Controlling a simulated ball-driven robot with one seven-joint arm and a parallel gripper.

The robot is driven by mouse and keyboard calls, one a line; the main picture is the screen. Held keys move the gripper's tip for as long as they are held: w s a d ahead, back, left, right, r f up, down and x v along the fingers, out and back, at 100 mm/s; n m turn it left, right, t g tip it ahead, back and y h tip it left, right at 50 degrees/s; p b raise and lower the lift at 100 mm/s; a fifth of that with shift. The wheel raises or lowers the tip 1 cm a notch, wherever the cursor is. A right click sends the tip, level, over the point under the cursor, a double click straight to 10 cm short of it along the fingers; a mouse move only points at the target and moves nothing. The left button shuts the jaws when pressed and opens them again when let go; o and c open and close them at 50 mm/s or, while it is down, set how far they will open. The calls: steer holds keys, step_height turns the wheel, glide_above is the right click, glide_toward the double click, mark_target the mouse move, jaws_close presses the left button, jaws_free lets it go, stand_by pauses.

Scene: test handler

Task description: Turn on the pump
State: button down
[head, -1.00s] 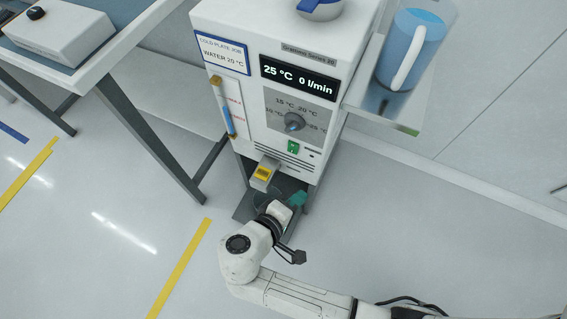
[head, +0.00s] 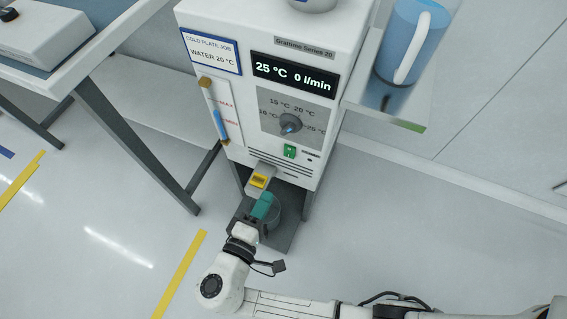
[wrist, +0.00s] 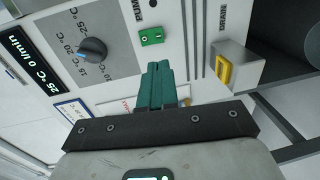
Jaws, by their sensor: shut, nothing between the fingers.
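The chiller cabinet (head: 240,110) stands in front of me. Its display (head: 293,77) reads 25 °C and 0 l/min. The small green pump switch (head: 290,151) sits on the front panel below the temperature dial (head: 289,124). It also shows in the wrist view (wrist: 152,36), beside the word PUMP. Which way the switch is set is too small to tell. My gripper (head: 268,199), with teal fingers, is below and left of the switch in the head view. In the wrist view its shut, empty fingers (wrist: 158,66) point towards the panel near the switch, apparently apart from it.
A yellow-marked drain fitting (head: 260,179) juts out below the panel, close to my fingers; it shows in the wrist view (wrist: 222,72). A clear container (head: 284,215) stands beneath it. A blue jug (head: 412,40) stands on the right shelf. A bench (head: 95,60) is at left.

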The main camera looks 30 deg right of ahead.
mark_target(288, 157)
steer(key=b+x, duration=0.1)
steer(key=x, duration=1)
steer(key=shift+w+d+f, duration=0.1)
steer(key=shift+w+d, duration=0.1)
steer(key=shift+d, duration=0.15)
steer(key=shift+w+d+f, duration=0.1)
steer(key=shift+w+d, duration=0.05)
